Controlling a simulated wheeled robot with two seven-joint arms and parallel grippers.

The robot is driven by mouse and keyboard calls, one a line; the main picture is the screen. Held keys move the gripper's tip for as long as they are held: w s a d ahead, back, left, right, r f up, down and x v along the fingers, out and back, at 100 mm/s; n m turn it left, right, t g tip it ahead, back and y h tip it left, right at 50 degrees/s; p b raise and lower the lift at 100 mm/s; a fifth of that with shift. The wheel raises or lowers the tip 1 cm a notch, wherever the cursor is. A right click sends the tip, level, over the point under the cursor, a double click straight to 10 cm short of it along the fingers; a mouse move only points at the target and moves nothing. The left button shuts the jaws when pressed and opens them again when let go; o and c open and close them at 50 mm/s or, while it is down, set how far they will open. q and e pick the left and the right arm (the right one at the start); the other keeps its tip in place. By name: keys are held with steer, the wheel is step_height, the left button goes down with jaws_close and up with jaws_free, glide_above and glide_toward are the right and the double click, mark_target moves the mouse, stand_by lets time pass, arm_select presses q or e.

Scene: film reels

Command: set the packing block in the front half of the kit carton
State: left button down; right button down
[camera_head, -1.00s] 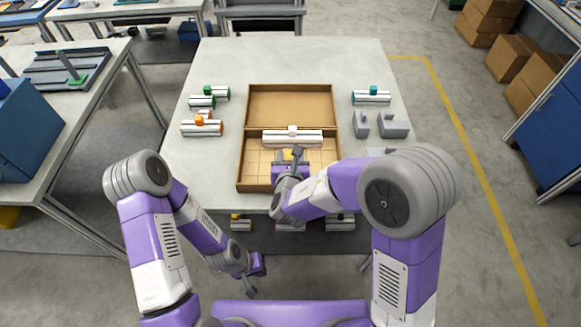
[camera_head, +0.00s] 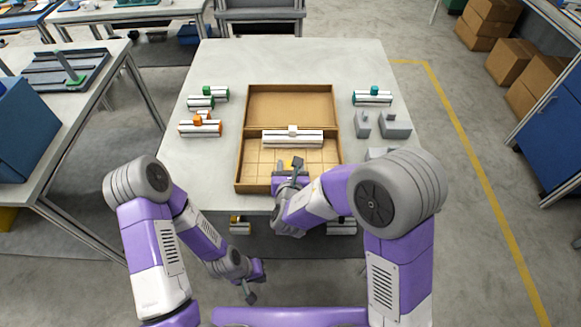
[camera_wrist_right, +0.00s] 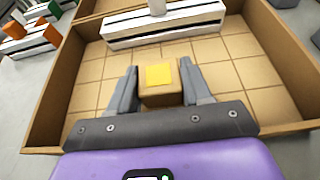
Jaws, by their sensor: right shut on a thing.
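The open kit carton (camera_head: 239,160) lies on the table; its front half has a gridded floor. My right gripper (camera_head: 289,167) is over the front half, near the front wall. In the right wrist view my right gripper (camera_wrist_right: 160,88) is shut on the packing block (camera_wrist_right: 159,96), a small brown block with a yellow top. I cannot tell whether its underside touches the carton floor. In the head view the fingers and arm partly hide it. My left gripper (camera_head: 254,282) hangs low in front of the table, apart from the carton; its jaws are unclear.
A white bar with a knob (camera_head: 292,139) lies across the carton's middle, behind the block. White pieces with green (camera_head: 203,102) and orange (camera_head: 200,128) knobs stand left of the carton. A teal-knobbed piece (camera_head: 371,98) and grey brackets (camera_head: 394,127) stand right.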

steer(key=shift+f, duration=0.25)
steer(key=shift+c, duration=2.4)
jaws_free()
steer(key=shift+d, duration=0.1)
steer(key=shift+r+p, duration=0.45)
steer(key=shift+p, duration=0.1)
steer(key=shift+w+r+p, duration=0.1)
steer(key=shift+r+p, duration=0.3)
steer(key=shift+p, duration=0.1)
steer(key=p+v, duration=0.1)
steer(key=v, duration=0.8)
steer(key=shift+f, duration=0.15)
steer(key=s+b, duration=0.1)
steer(key=b, duration=0.3)
steer(key=shift+s+b, duration=0.3)
steer(key=shift+s+r+b, duration=0.45)
steer(key=shift+s+b, duration=0.2)
steer(key=shift+b, duration=0.2)
